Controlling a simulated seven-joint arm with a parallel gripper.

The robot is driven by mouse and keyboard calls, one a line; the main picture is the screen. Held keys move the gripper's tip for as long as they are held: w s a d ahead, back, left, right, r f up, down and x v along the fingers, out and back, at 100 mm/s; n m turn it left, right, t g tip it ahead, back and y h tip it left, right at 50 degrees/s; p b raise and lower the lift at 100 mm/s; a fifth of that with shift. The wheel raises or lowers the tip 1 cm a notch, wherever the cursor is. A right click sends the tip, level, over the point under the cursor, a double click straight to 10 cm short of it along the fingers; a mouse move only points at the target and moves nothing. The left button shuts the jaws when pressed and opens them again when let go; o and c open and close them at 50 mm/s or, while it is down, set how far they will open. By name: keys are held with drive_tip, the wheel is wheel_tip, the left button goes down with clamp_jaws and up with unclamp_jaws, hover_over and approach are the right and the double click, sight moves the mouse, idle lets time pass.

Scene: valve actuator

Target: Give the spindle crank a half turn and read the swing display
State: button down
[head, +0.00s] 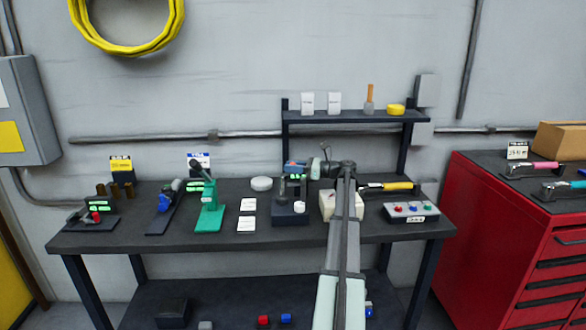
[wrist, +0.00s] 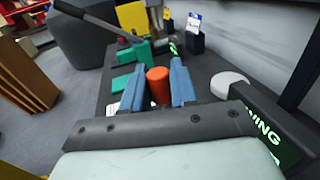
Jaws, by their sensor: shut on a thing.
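My gripper (wrist: 158,88) has its two blue fingers closed on an upright orange-red cylindrical knob (wrist: 158,84), which looks like the handle of the spindle crank. The crank arm below it is hidden by the gripper. The swing display (wrist: 266,138) is a dark panel at the right of the wrist view, with "WING" in green letters; the reading below is cut off. In the head view my gripper (head: 299,166) is over the valve actuator (head: 290,216), a dark block with an upright post and a small green-lit display (head: 296,177). Its digits are too small to read.
A green lever press (head: 209,212) and a white round disc (head: 262,184) stand left of the actuator. A pale box (head: 327,206) and a button panel (head: 410,212) are to its right. A shelf (head: 350,117) rises behind. White cards (head: 246,223) lie on the bench (head: 150,240).

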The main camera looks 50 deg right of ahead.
drive_tip(key=shift+w+d+n+g+y, duration=0.1)
drive_tip(key=shift+w+n+g+y, duration=0.3)
drive_tip(key=shift+n+g+y, duration=0.55)
drive_tip(key=shift+w+a+n+g+y, duration=0.1)
drive_tip(key=shift+w+n+g+y, duration=0.3)
drive_tip(key=shift+n+g+y, duration=0.55)
drive_tip(key=shift+w+d+n+g+y, duration=0.1)
drive_tip(key=shift+w+n+g+y, duration=0.3)
drive_tip(key=shift+n+g+y, duration=0.45)
drive_tip(key=shift+y, duration=0.25)
drive_tip(key=c, duration=1)
unclamp_jaws()
drive_tip(key=shift+c, duration=0.2)
drive_tip(key=shift+r, duration=0.15)
wheel_tip(320, 180, up, 10)
drive_tip(key=shift+o, duration=0.3)
